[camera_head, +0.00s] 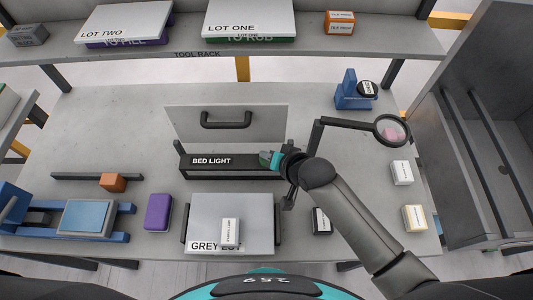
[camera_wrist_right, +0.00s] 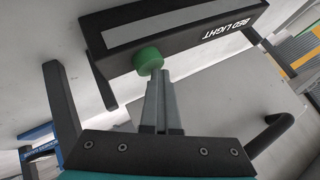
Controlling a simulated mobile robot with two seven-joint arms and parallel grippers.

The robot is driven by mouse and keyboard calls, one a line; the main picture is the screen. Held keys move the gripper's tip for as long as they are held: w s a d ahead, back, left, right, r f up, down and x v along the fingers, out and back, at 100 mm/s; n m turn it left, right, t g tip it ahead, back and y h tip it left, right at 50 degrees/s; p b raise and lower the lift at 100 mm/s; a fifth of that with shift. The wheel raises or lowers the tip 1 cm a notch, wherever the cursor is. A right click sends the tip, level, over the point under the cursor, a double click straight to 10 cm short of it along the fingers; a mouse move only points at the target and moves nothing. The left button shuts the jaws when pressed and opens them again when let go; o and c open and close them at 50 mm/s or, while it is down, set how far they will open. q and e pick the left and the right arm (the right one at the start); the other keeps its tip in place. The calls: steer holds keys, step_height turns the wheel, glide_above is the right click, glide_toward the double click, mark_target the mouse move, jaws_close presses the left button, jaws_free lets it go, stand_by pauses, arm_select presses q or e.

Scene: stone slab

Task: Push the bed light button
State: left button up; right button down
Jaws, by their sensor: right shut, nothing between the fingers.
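The bed light (camera_head: 225,164) is a long black bar labelled BED LIGHT, lying across the middle of the bench. In the right wrist view, the bed light (camera_wrist_right: 185,38) runs across the top with a pale strip along it. Its round green button (camera_wrist_right: 148,61) sticks out from the side. My right gripper (camera_wrist_right: 154,76) is shut and empty, its fingertips right at the button; I cannot tell whether they touch it. In the head view, my right gripper (camera_head: 276,158) is at the bar's right end and partly hides the button. My left gripper is not in view.
A grey panel with a black handle (camera_head: 226,120) stands behind the bar. A magnifier (camera_head: 391,131) on a black arm is to the right. A grey plate (camera_head: 258,212) with a small white box is in front. A purple block (camera_head: 158,212) lies at left.

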steer(key=shift+s+d+f, duration=0.1)
steer(key=shift+s+f, duration=0.2)
steer(key=shift+f, duration=0.25)
steer(key=shift+s+d+f, duration=0.1)
steer(key=shift+s+f, duration=0.1)
steer(key=shift+f, duration=0.2)
stand_by(0.3)
steer(key=shift+d, duration=0.1)
steer(key=r+p, duration=0.4)
steer(key=p, duration=0.1)
steer(key=r+p, duration=0.2)
steer(key=shift+w+r, duration=0.3)
steer(key=shift+w, duration=0.05)
stand_by(0.4)
